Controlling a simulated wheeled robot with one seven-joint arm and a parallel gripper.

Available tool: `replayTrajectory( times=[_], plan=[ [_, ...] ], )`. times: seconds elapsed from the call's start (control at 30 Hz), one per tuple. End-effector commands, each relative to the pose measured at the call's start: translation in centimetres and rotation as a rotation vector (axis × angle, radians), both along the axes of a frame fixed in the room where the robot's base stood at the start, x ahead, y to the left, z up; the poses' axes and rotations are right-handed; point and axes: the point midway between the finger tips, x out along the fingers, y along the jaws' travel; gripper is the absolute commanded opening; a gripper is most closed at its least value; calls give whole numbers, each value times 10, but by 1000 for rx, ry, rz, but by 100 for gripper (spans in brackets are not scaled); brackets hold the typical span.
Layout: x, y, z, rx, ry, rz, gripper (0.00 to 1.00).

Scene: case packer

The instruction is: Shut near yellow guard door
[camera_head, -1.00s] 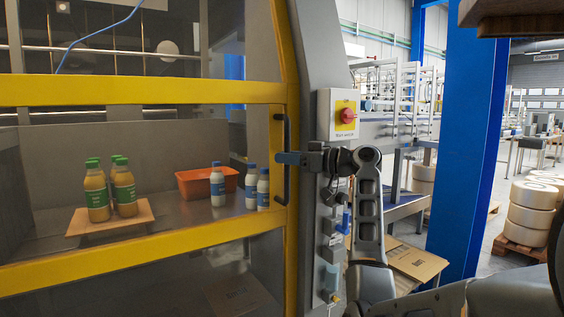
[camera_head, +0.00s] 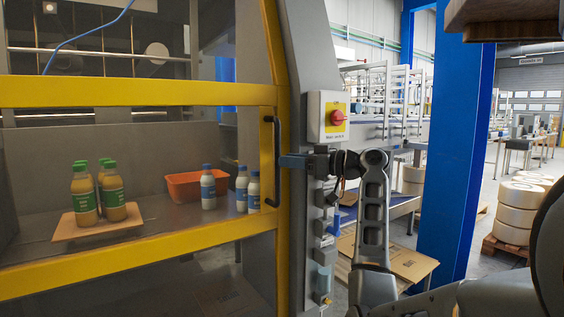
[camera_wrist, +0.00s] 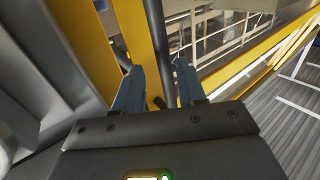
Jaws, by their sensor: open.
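The near yellow guard door (camera_head: 130,92) is a yellow frame with clear panels on the left of the head view. Its right edge lies close against the machine's yellow post (camera_head: 283,215); I cannot tell whether a small gap is left. Its dark vertical handle (camera_head: 277,165) is near that edge. My gripper (camera_head: 284,161) is just right of the handle. In the wrist view, my gripper (camera_wrist: 158,72) has its two blue fingers apart, and the dark handle bar (camera_wrist: 157,35) runs in the space between or just beyond their tips. Nothing is gripped.
Behind the door, bottles with green caps (camera_head: 99,195) stand on a board, beside an orange bin (camera_head: 185,187) and white bottles (camera_head: 208,190). A red stop button (camera_head: 337,118) is on the grey column above my gripper. A blue pillar (camera_head: 455,140) stands at right.

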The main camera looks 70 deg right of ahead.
Motion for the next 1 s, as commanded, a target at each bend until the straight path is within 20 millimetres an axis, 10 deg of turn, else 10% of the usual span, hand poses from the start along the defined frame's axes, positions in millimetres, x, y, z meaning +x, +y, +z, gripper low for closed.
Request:
replayTrajectory(
  times=[0.33,1.0],
  plan=[
    [-40,0,0,-1,0,-1,40],
    [-42,0,0,0,0,-1,40]
  ],
)
